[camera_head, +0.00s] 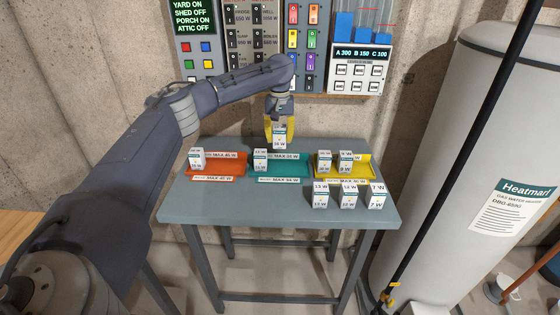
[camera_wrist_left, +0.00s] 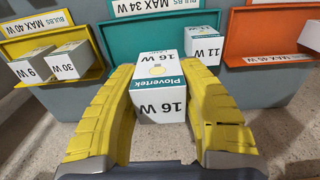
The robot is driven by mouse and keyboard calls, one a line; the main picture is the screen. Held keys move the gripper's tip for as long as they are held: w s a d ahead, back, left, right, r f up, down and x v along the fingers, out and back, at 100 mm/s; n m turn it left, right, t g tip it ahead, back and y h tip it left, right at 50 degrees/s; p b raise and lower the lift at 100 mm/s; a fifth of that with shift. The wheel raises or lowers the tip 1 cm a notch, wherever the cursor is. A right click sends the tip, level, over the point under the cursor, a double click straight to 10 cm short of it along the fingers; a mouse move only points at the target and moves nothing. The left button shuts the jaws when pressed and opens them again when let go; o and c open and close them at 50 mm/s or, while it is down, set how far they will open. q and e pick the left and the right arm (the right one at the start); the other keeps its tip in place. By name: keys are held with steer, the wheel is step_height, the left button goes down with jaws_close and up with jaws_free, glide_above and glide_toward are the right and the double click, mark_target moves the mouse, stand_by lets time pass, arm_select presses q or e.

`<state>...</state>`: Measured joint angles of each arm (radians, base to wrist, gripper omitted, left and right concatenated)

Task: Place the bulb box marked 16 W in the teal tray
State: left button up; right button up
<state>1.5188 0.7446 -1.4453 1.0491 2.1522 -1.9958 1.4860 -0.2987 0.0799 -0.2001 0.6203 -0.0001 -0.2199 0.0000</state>
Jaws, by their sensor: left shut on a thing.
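My left gripper (camera_head: 279,118) is shut on the bulb box marked 16 W (camera_head: 280,137) and holds it above the back of the table, behind the teal tray (camera_head: 295,180). In the left wrist view the white and teal 16 W box (camera_wrist_left: 162,108) is between the yellow fingers (camera_wrist_left: 160,115), its marking readable. The teal tray (camera_wrist_left: 118,55) lies beyond it there and holds a box marked 11 W (camera_wrist_left: 204,46); that box also stands at the tray's left end in the head view (camera_head: 260,160). My right gripper is not in view.
The orange tray (camera_head: 228,171) on the left holds one box (camera_head: 196,158). The yellow tray (camera_head: 360,172) on the right holds two boxes, marked 9 W (camera_wrist_left: 33,68) and 30 W (camera_wrist_left: 71,60). Three boxes (camera_head: 348,195) stand at the table's front right. A wall panel rises behind.

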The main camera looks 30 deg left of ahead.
arm_select(q)
steer(key=shift+f, duration=5.15)
steer(key=o, duration=1.1)
steer(key=shift+f, duration=0.1)
step_height(320, 180, up, 12)
steer(key=shift+r, duration=0.15)
